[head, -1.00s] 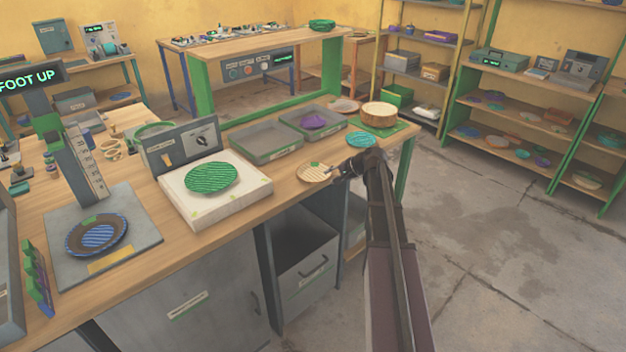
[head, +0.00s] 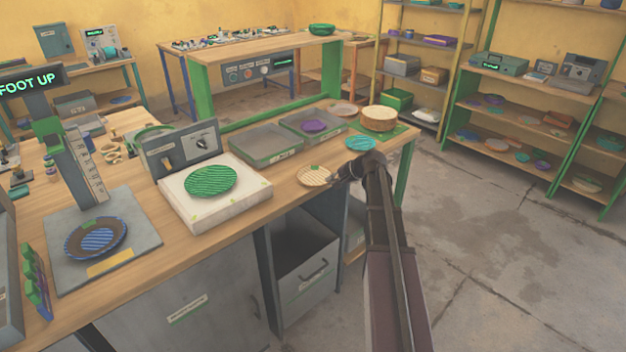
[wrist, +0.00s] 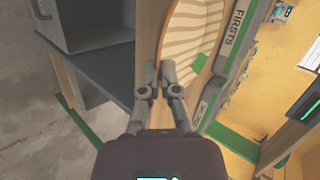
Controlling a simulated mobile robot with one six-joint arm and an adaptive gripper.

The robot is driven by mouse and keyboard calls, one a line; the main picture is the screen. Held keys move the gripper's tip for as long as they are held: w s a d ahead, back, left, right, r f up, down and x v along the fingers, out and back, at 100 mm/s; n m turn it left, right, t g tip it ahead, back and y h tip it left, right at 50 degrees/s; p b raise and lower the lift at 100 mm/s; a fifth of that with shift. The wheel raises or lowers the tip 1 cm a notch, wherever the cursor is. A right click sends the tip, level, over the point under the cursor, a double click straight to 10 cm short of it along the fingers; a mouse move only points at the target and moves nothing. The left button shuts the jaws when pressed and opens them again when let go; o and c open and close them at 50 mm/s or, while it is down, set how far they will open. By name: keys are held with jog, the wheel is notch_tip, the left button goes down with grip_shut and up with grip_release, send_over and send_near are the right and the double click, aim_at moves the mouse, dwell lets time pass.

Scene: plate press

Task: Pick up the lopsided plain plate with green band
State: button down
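A cream plate with tan stripes (head: 314,177) lies on the wooden bench near its front edge, with a small green mark at its far rim. I cannot tell whether its outline is lopsided. It also shows in the wrist view (wrist: 189,38), cut off at the top. My gripper (wrist: 159,68) is at this plate's rim, the two fingertips close together with the rim's edge seeming to lie between them. Whether they press on it is not clear. In the head view my gripper (head: 338,175) is at the plate's right side, partly hidden by my wrist.
A green striped plate (head: 210,181) lies on a white block (head: 230,212). A teal plate (head: 360,144) and a round wooden block (head: 379,119) stand beyond my gripper. Grey trays (head: 262,151) lie behind the cream plate. A blue-striped dark plate (head: 95,239) is at left.

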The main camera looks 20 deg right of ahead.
jog(key=shift+r, duration=0.15)
jog(key=s+r+p, duration=0.2)
jog(key=s, duration=0.6)
jog(key=s+r+p, duration=0.2)
jog(key=s+p, duration=0.1)
jog(key=s, duration=0.5)
jog(key=shift+r, duration=0.35)
jog(key=shift+d, duration=0.1)
dwell(0.5)
